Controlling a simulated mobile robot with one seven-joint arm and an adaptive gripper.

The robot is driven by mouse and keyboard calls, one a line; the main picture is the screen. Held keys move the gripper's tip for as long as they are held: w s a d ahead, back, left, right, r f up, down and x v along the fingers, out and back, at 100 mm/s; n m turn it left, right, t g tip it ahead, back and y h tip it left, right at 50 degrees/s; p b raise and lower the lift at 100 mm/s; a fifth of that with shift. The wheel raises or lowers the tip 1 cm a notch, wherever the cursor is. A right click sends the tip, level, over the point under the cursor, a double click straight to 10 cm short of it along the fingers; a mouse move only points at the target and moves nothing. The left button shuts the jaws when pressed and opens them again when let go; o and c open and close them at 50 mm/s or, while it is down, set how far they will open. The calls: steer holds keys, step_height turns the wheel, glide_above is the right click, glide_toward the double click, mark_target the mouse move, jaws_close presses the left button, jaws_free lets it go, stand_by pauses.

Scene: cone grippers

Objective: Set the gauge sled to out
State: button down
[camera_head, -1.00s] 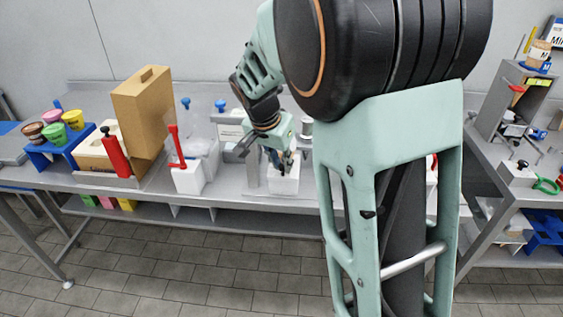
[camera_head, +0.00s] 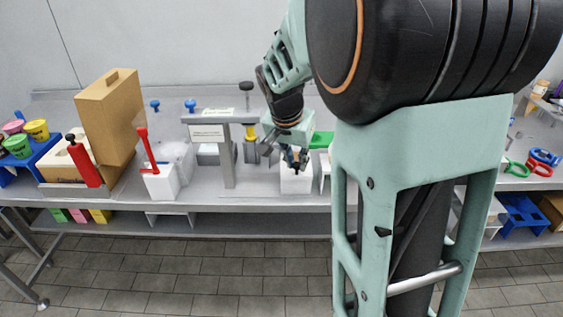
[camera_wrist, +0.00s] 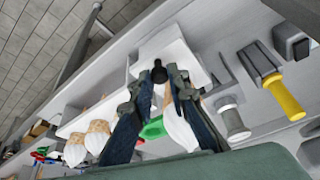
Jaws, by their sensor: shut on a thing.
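A white block (camera_head: 296,181) on the bench, which I take to be the gauge sled, is below my gripper (camera_head: 297,162) in the head view. In the wrist view the white block (camera_wrist: 178,60) has a black knob (camera_wrist: 158,72) on it. My gripper (camera_wrist: 161,78) is shut on this knob, with one dark finger on each side. In the head view the fingers and arm hide most of the knob. Any marks for "out" cannot be read.
A post with a white label plate (camera_head: 207,133) stands left of the block. Further left is a white box with a red lever (camera_head: 160,181). A green item (camera_head: 321,140) lies close behind at right. A yellow-handled tool (camera_wrist: 283,99) shows in the wrist view.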

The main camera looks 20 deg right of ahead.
steer(key=shift+d, duration=0.25)
steer(key=c, duration=1.9)
jaws_free()
steer(key=shift+s+d, duration=0.1)
steer(key=shift+r, duration=0.1)
steer(key=shift+a+r, duration=0.25)
steer(key=shift+r, duration=0.1)
steer(key=v, duration=1.1)
steer(key=shift+s, duration=0.1)
